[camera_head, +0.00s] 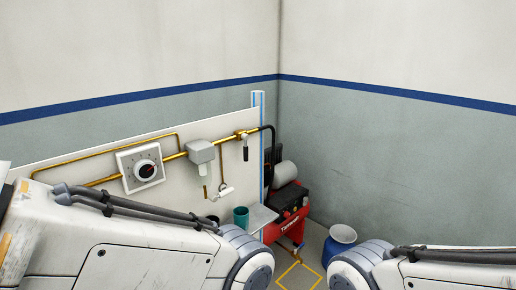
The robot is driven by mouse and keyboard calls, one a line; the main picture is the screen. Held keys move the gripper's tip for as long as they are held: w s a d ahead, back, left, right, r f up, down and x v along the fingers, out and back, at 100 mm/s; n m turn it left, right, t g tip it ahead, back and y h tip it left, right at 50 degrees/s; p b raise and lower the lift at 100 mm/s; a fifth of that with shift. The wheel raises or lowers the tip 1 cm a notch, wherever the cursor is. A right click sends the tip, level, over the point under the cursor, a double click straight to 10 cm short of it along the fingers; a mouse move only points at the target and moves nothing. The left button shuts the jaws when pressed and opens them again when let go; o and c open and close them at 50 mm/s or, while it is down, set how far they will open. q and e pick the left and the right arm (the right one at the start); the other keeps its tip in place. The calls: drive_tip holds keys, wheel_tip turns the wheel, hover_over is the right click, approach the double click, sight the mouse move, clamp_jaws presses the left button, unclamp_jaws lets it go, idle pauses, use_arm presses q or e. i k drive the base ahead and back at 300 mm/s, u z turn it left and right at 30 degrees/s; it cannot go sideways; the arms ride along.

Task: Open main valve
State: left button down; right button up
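A brass pipe (172,156) runs along a white panel (75,163) on the left. Near the panel's right end it carries a brass valve fitting (241,134) with a small dark lever (245,152) hanging down. I cannot tell for sure that this is the main valve. A square plate with a round dial knob (146,170) and a grey box-shaped unit (201,151) sit further left on the pipe. My two arms show at the bottom left and bottom right, but neither gripper is in view.
A red compressor (285,217) stands in the corner, right of the panel, joined by a black hose (269,132). A teal cup (241,217) is at a small grey shelf (262,216). A blue container (341,236) stands on the floor near a yellow square marking (289,268).

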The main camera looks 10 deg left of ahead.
sight(246, 150)
drive_tip(key=z, duration=0.35)
drive_tip(key=i, duration=1.2)
drive_tip(key=u, duration=0.45)
